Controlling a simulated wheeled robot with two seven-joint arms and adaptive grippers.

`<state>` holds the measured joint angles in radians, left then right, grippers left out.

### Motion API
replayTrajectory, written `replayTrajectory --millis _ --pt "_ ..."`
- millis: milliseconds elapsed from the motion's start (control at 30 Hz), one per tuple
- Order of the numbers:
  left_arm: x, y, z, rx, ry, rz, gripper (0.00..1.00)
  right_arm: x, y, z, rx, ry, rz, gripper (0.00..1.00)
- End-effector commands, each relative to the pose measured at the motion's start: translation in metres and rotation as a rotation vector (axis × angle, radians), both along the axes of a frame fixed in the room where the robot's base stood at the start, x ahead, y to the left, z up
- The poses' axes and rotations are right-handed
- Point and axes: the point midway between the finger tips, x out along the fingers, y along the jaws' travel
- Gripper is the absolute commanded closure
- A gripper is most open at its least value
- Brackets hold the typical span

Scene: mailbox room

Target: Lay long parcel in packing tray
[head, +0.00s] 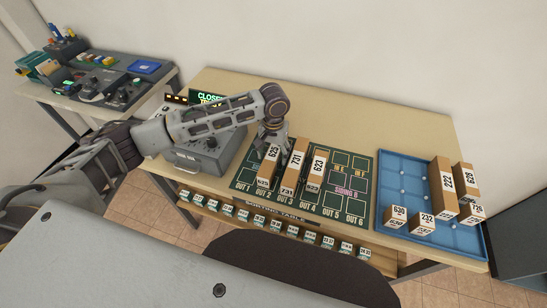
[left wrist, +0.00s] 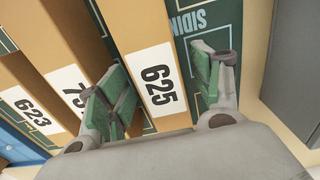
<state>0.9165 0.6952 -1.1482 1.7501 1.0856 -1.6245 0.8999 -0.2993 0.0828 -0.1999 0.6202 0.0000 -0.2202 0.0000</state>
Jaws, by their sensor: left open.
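Three long brown parcels lie side by side on the green sorting mat (head: 338,203): parcel 625 (head: 266,172), parcel 731 (head: 295,166) and parcel 623 (head: 317,172). My left gripper (head: 271,140) is over the far part of parcel 625. In the left wrist view my left gripper (left wrist: 166,88) is open, with its green-padded fingers to either side of parcel 625 (left wrist: 143,35); I cannot tell whether they touch it. The blue packing tray (head: 404,180) is at the right of the table. My right gripper is not in view.
The tray holds tall parcel 222 (head: 443,185) and several smaller boxes on its right and front; its back left is bare. A grey control box (head: 208,155) stands left of the mat, near my left arm. A side table (head: 100,85) is farther left.

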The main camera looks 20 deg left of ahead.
Motion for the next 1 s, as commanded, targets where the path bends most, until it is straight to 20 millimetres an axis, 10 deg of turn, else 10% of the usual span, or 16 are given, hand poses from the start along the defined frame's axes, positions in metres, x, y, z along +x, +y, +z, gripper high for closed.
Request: replayTrajectory --millis 200,700,1000 --pt "0.0 0.0002 0.0002 0.0 0.0 0.0 0.35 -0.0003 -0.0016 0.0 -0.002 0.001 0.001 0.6" --pt "0.0005 0.0001 0.001 0.0 -0.001 0.0 0.99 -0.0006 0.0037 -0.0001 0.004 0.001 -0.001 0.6" --pt "0.0006 0.0 0.0028 0.0 -0.001 0.0 1.0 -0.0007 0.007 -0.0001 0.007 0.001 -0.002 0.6"
